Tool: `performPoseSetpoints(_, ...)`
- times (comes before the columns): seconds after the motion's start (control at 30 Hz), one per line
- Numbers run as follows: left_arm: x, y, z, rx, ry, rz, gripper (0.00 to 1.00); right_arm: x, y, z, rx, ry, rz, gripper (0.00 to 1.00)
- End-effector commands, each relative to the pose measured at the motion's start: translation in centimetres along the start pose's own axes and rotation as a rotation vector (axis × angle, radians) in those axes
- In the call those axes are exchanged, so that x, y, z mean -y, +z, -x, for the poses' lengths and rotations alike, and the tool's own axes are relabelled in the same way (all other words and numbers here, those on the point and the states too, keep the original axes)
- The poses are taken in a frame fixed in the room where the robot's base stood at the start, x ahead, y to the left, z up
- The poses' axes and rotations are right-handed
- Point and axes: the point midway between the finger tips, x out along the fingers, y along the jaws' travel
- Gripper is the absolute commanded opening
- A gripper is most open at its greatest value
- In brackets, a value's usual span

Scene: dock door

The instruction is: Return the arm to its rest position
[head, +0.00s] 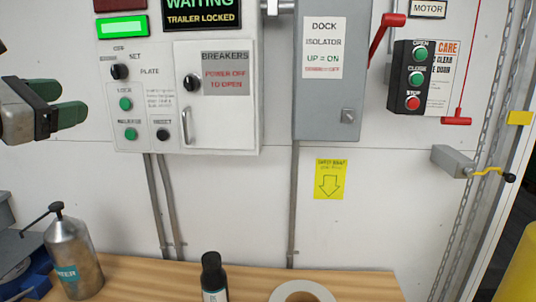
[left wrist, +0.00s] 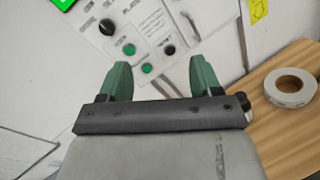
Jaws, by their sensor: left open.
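My left gripper (head: 70,116) is at the left edge of the head view, in front of the wall and left of the white control panel (head: 225,130). Its two green fingers are apart with nothing between them. In the left wrist view the open fingers (left wrist: 160,82) point toward the panel's lower buttons (left wrist: 147,68), and the gripper looks apart from the panel. My right gripper is in neither view.
A wooden bench (head: 150,272) runs below, bearing a metal can (head: 75,262), a black bottle (head: 213,275) and a tape roll (head: 302,291). A grey isolator box (head: 326,105) with a red lever (head: 381,38) and an OPEN/CLOSE/STOP box (head: 404,78) are at right.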

Motion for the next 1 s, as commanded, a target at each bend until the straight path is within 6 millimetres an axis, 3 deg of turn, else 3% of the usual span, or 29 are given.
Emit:
performPoseSetpoints(0.27,9.3,-0.8,-3.4,0.246,-0.294,0.297,0.64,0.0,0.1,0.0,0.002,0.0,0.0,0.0)
performPoseSetpoints(0.43,15.2,-1.8,-3.7,0.479,-0.477,0.757,0.64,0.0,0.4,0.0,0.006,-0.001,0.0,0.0)
performPoseSetpoints(0.57,16.9,-4.5,-3.0,0.648,-0.485,1.273,0.64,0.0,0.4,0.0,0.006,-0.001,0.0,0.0)
performPoseSetpoints(0.67,17.2,-8.9,-2.5,0.73,-0.369,1.69,0.64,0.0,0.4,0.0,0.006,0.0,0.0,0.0)
performPoseSetpoints(0.77,18.0,-15.2,-1.8,0.759,-0.143,2.099,0.64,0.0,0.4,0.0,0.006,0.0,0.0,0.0)
performPoseSetpoints(0.87,20.3,-22.4,-0.3,0.729,0.175,2.449,0.64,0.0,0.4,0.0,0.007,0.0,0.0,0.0)
performPoseSetpoints(1.0,25.6,-31.0,3.3,0.603,0.682,2.779,0.64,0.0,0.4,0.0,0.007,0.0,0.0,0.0)
